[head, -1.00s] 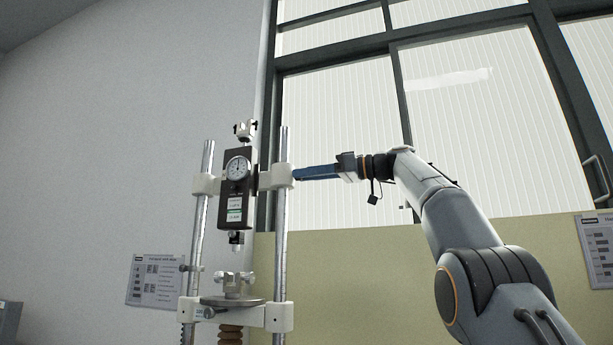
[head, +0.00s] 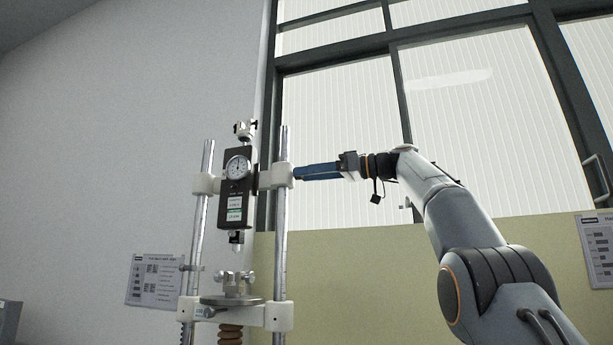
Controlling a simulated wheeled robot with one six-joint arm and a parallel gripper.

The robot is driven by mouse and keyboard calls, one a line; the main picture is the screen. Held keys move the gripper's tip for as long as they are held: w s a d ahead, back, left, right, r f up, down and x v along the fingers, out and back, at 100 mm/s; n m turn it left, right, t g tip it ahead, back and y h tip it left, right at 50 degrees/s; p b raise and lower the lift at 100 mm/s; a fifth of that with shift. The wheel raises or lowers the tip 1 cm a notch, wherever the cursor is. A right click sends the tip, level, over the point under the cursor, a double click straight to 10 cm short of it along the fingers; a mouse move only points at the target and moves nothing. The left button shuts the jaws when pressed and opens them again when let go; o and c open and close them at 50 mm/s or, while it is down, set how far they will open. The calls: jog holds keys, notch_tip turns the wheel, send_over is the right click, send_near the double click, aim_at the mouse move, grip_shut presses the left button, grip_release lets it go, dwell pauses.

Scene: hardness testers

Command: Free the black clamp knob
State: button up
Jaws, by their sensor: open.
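A hardness tester has a dark gauge head (head: 237,199) with a round white dial (head: 238,167), held by a crossbar between two steel posts. A white clamp collar (head: 277,176) grips the right post (head: 281,240), and another collar (head: 206,184) sits on the left post. I cannot clearly make out the black clamp knob; it may be hidden by the blue fingers. My gripper (head: 297,173) reaches in from the right, nearly level, its fingertips at the right edge of the right collar. The fingers overlap in this view; the gripper is open. Contact with anything cannot be told.
Below the gauge head are a round table (head: 231,300) and a white lower crossbar (head: 278,316) on the posts. A printed sheet (head: 152,281) hangs on the wall at left. A large window stands behind. The space right of the right post, below my arm, looks clear.

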jog(key=b+v, duration=0.1)
jog(key=v, duration=0.6)
dwell(0.4)
jog(key=w+d+f+m+t+h, duration=0.15)
jog(key=w+f+m, duration=0.3)
jog(key=f, duration=0.45)
jog(key=w+f+m+h, duration=0.3)
jog(key=w+f+m, duration=0.15)
jog(key=f, duration=0.45)
jog(key=s+d+f+m+g+h, duration=0.1)
jog(key=s+f+m+g+h, duration=0.2)
jog(key=f, duration=1.3)
jog(key=s+f+m+h, duration=0.2)
jog(key=s+f+h, duration=0.25)
jog(key=f, duration=1.15)
jog(key=s+d+f+g+h, duration=0.2)
jog(key=s+f, duration=1.1)
jog(key=s, duration=0.5)
jog(key=s+d+f+g+h, duration=0.2)
jog(key=s+f+g, duration=0.1)
jog(key=s+f, duration=1.1)
jog(key=s, duration=0.4)
jog(key=shift+d+m+h, duration=0.3)
jog(key=shift+d, duration=0.05)
